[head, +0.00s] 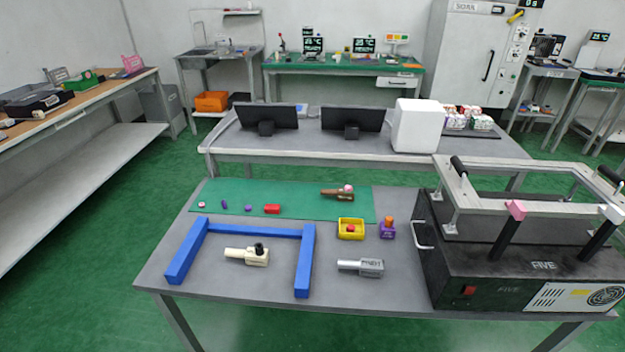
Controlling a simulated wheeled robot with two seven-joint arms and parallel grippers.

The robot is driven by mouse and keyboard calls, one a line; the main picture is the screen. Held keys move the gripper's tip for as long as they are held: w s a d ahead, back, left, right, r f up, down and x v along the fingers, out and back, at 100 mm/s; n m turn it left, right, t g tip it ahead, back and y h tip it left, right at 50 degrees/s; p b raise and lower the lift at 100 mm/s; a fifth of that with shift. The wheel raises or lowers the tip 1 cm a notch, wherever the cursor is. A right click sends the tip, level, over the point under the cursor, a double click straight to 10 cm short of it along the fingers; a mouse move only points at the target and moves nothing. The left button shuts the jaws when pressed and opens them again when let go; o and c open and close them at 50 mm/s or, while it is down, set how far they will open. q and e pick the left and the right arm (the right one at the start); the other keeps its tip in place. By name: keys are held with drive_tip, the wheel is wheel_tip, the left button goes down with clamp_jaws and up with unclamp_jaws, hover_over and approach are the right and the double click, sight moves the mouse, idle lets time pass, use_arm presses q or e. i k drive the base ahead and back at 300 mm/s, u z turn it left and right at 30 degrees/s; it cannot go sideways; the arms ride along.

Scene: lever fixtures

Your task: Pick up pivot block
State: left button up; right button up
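No part is clearly labelled as the pivot block, so I cannot tell for sure which one it is. A cream block with a shaft and a black knob (248,255) lies inside a blue U-shaped frame (262,230) on the grey table. A grey metal block with a shaft (362,267) lies to the right of the frame. A purple block with an orange top (387,229) stands beside a yellow tray (351,237) holding a red piece. A red block (272,209) lies on the green mat (300,192). Neither of my grippers is in view.
A large black machine (520,255) with a raised metal frame fills the table's right side. A brown part with a pink piece (338,193) and several small pieces lie on the mat. The front strip of table (330,290) is clear. Two monitors stand on the table behind.

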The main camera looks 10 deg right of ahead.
sight(367, 267)
drive_tip(key=u, duration=2.45)
drive_tip(key=k, duration=1.65)
drive_tip(key=z, duration=2.4)
drive_tip(key=i, duration=0.5)
drive_tip(key=u, duration=0.05)
